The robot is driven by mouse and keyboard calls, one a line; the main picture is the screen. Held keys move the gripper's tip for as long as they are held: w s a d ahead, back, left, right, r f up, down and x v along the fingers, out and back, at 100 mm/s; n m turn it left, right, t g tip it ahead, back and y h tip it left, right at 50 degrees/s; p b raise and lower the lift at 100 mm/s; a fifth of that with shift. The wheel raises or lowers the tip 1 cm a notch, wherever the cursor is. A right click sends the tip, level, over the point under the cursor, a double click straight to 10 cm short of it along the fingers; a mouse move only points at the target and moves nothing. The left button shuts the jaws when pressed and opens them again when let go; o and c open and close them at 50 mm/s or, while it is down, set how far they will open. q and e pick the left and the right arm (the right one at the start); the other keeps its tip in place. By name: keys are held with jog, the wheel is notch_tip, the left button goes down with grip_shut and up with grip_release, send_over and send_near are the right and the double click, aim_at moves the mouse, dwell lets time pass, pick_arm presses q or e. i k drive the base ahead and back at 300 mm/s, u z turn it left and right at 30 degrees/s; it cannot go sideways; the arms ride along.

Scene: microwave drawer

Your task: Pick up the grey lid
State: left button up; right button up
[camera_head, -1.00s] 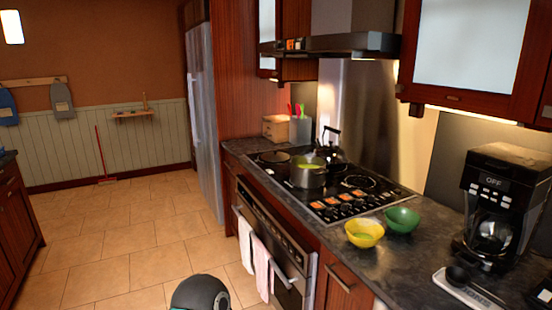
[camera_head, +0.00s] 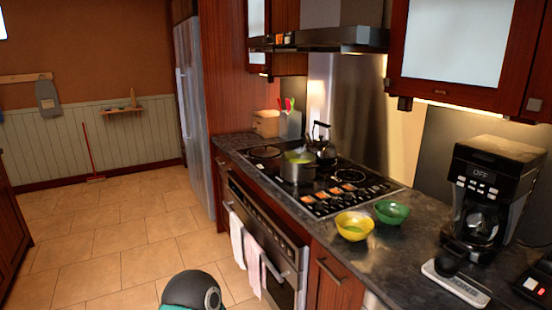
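A grey pot (camera_head: 298,168) with something green inside stands on the black stovetop (camera_head: 335,205), its top uncovered. A flat, dark round disc (camera_head: 265,152) lies at the stove's far left corner; I cannot tell whether it is the grey lid or a burner plate. No other lid can be made out. Neither of my grippers is in view. A rounded dark part at the bottom edge seems to be mine.
A kettle (camera_head: 321,146) stands behind the pot. A yellow bowl (camera_head: 354,227) and a green bowl (camera_head: 391,212) sit on the dark counter (camera_head: 400,258), left of the coffee maker (camera_head: 490,195). Towels (camera_head: 246,250) hang on the oven front.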

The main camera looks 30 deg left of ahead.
aim_at(264, 151)
jog(key=u, duration=0.65)
jog(key=k, duration=0.7)
jog(key=u, duration=0.95)
jog(key=k, duration=0.6)
jog(key=u, duration=0.75)
jog(key=i, duration=3.8)
jog(key=z, duration=0.3)
jog(key=i, duration=1.35)
jog(key=z, duration=0.65)
jog(key=i, duration=1.3)
jog(key=z, duration=0.85)
